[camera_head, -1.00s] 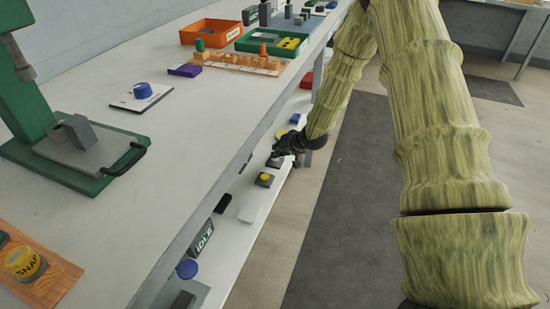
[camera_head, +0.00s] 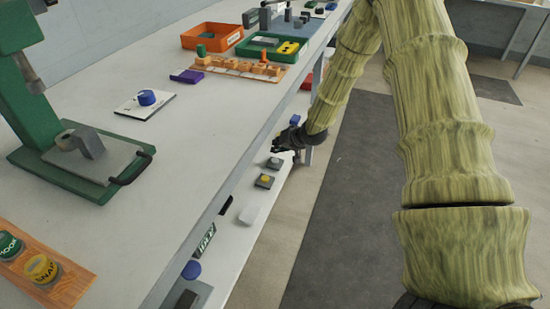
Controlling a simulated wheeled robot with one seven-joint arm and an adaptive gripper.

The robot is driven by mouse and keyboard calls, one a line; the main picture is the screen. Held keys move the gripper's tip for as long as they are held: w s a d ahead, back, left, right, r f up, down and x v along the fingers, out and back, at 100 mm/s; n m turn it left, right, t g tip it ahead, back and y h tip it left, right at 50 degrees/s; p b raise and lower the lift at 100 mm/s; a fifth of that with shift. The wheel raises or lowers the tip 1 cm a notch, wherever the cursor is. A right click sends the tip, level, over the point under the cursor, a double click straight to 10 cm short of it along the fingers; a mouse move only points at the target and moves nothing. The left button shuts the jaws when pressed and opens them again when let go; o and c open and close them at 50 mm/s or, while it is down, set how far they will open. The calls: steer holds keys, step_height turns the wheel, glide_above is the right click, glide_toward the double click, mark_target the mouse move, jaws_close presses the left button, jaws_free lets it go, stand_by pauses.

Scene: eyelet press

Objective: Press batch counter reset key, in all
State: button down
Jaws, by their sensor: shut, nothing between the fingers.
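My gripper (camera_head: 280,147), dark and small in the head view, is shut and empty at the edge of the lower shelf, below the bench top. Just below it in the picture is a dark box with a grey top (camera_head: 274,163). Nearer is a dark box with a yellow button (camera_head: 265,180). A white pad (camera_head: 250,214) and a black piece (camera_head: 226,204) lie nearer still, by a display (camera_head: 206,240) with partly readable lettering. I cannot tell which of these is the batch counter reset key. I cannot tell whether my fingers touch anything.
The bench top (camera_head: 190,160) overhangs the shelf on the left. It carries a green press (camera_head: 85,165), a blue knob on a plate (camera_head: 147,98), an orange bin (camera_head: 212,36) and a green tray (camera_head: 272,47). A blue knob (camera_head: 191,270) is low in front. Open floor lies right.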

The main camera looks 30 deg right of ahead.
steer(key=shift+r+p, duration=1.15)
steer(key=shift+r, duration=0.35)
steer(key=shift+f, duration=0.15)
